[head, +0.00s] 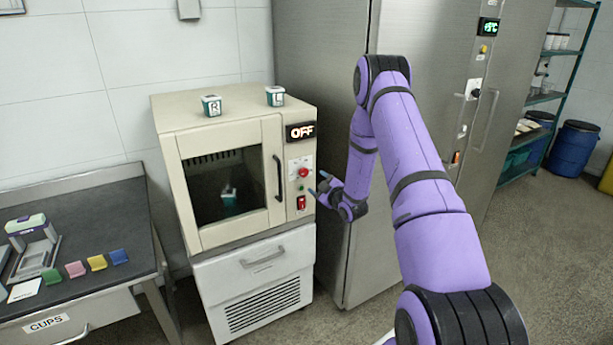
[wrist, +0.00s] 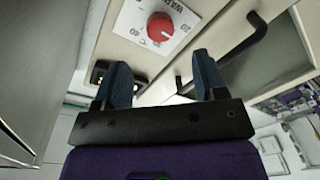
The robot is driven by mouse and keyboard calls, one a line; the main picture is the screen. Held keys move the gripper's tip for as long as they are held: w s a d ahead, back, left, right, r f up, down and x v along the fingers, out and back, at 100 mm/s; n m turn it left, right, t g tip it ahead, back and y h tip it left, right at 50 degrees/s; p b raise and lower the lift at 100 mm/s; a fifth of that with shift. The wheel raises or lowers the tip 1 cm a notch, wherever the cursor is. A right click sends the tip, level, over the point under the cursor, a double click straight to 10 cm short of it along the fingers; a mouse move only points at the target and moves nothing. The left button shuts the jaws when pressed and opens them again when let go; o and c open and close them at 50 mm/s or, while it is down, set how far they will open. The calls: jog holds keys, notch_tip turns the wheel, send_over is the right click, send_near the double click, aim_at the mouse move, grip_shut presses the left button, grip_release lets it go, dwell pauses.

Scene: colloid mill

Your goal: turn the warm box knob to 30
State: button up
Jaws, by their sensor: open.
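The warm box (head: 218,170) is a cream cabinet with a dark window, a black door handle (head: 278,178) and a lit display (head: 300,132) that reads OFF. Its red round knob (head: 303,172) is on the panel right of the door. The knob also shows in the wrist view (wrist: 160,27) on a white dial plate marked WARM; the numbers are too small to read. My gripper (head: 318,183) is just right of and slightly below the knob in the head view. In the wrist view its two dark fingers (wrist: 162,80) are apart, with nothing between them, and the knob is beyond their tips.
Below the knob are a small green button (head: 301,187) and a red switch (head: 301,202). Two jars stand on the box, one marked R (head: 211,105), the other L (head: 275,96). A steel cabinet (head: 330,60) is close on the right. A dark table (head: 95,215) is left.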

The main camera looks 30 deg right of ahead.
aim_at(305, 174)
jog(key=w, duration=0.8)
jog(key=c, duration=0.9)
jog(key=shift+m, duration=0.4)
jog(key=m, duration=0.5)
jog(key=shift+s+f+m, duration=0.1)
jog(key=shift+f+m, duration=0.05)
jog(key=shift+m, duration=0.25)
jog(key=m+h, duration=0.1)
jog(key=m, duration=0.4)
jog(key=shift+a+m+t, duration=0.15)
jog(key=shift+m+t, duration=0.15)
jog(key=shift+t, duration=0.1)
